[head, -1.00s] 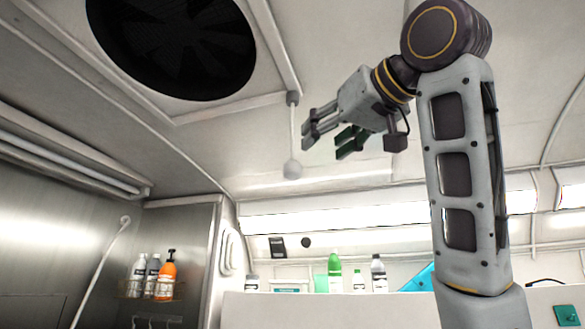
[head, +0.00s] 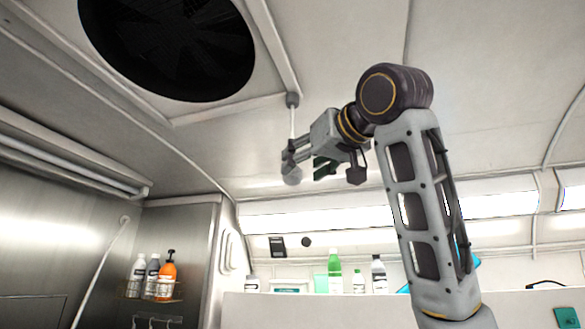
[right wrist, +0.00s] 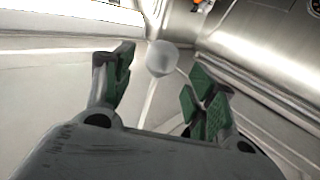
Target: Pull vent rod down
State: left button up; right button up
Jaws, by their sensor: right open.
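The vent rod (head: 292,122) is a thin white rod hanging from a grey mount on the ceiling frame, with a round pale knob (head: 292,177) at its lower end. In the right wrist view the rod (right wrist: 149,100) and its knob (right wrist: 161,58) show between the green-padded fingers. My right gripper (head: 303,163) is open, with its fingers at the rod just above the knob. In the head view the fingers partly cover the knob. I cannot tell whether a finger touches the rod. My left gripper is not in view.
A large round black ceiling vent fan (head: 168,45) is at upper left. A wire shelf (head: 152,293) with several bottles is on the left wall. More bottles, including a green one (head: 334,272), stand along the back.

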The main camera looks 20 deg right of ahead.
aim_at(297, 170)
jog(key=shift+w+a+p, duration=0.2)
jog(key=shift+w+p, duration=0.1)
jog(key=shift+w, duration=0.65)
jog(key=shift+w+a+p, duration=0.15)
jog(key=shift+w+p, duration=0.1)
jog(key=shift+w, duration=0.7)
jog(key=shift+w+a+p, duration=0.2)
jog(key=shift+w+p, duration=0.1)
jog(key=shift+w, duration=0.65)
grip_shut()
